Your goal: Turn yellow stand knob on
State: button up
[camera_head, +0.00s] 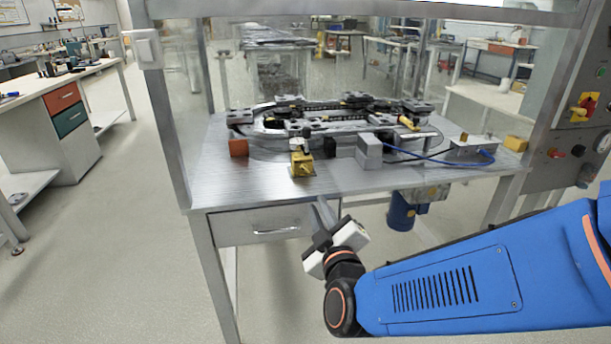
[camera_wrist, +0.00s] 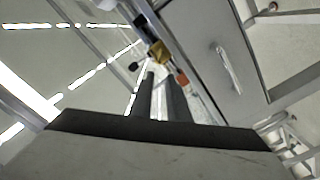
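The yellow stand (camera_head: 302,164) stands near the front edge of the metal table, with a pale and dark knob piece (camera_head: 300,145) on its top. The stand also shows in the wrist view (camera_wrist: 159,54), with a dark round end (camera_wrist: 133,66) sticking out beside it. The knob's setting cannot be read. My gripper (camera_head: 320,208) is below and in front of the table's front edge, apart from the stand. In the wrist view, its two grey fingers point toward the stand with a narrow gap between them and nothing held.
On the table (camera_head: 222,183), an orange block (camera_head: 238,147) stands left of the stand, a black block (camera_head: 330,147) and a grey block (camera_head: 369,151) right. The ring track (camera_head: 272,123) lies behind. A post (camera_head: 170,105) rises at left. A drawer (camera_head: 262,228) is under the tabletop.

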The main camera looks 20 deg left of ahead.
aim_at(304, 170)
jog(key=x, duration=1.6)
jog(key=shift+w+a, duration=0.2)
jog(key=shift+w, duration=0.1)
grip_shut()
